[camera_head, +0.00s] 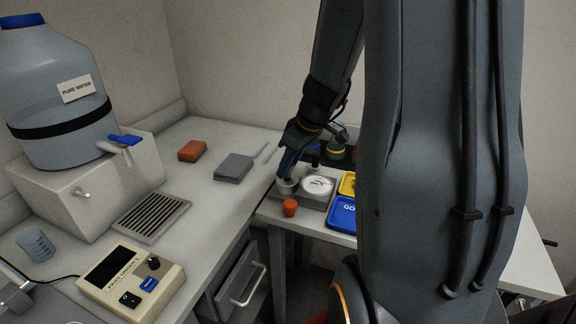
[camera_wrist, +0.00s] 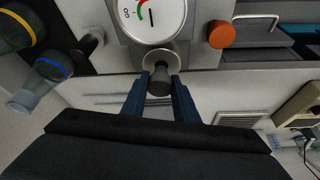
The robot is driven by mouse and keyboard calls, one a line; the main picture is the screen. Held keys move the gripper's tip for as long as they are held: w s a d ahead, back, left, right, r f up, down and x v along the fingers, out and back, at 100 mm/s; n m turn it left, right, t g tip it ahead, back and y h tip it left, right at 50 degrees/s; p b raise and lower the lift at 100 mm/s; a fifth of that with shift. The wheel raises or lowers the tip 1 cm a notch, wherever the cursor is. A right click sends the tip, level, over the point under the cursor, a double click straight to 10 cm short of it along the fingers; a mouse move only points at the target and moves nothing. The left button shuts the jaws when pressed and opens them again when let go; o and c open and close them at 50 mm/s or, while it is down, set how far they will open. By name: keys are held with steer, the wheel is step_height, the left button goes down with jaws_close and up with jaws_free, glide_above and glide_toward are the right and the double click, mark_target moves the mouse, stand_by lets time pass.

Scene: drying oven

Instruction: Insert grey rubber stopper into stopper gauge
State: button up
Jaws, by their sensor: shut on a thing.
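The stopper gauge (camera_head: 317,200) stands on the right-hand bench, with a round white dial (camera_head: 317,185) and a light ring-shaped socket (camera_head: 287,186) left of it. The dial (camera_wrist: 150,12) and socket (camera_wrist: 161,57) also show at the top of the wrist view. My gripper (camera_head: 286,174) points down at the socket. In the wrist view my gripper's blue fingers (camera_wrist: 161,90) are shut on the dark grey rubber stopper (camera_wrist: 160,83). The stopper's far end overlaps the socket's near rim; I cannot tell how far it is inside.
An orange stopper (camera_head: 290,207) stands in front of the gauge. A blue tray (camera_head: 342,215) and a yellow tray (camera_head: 347,184) lie to its right. Bottles with yellow (camera_wrist: 38,25) and blue (camera_wrist: 50,72) bands stand nearby. The left bench holds a grey block (camera_head: 233,168) and a red block (camera_head: 192,151).

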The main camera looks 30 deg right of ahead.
steer(key=shift+f+b, duration=0.7)
steer(key=shift+b, duration=0.15)
steer(key=o, duration=1.6)
steer(key=shift+r, duration=0.15)
steer(key=shift+r+p, duration=2.8)
steer(key=shift+r, duration=1.15)
steer(key=s+a+f+m+g+h, duration=0.1)
steer(key=s+a+f+m+g, duration=0.2)
steer(key=s+a, duration=1.2)
steer(key=shift+m+h, duration=0.4)
steer(key=shift+m, duration=0.5)
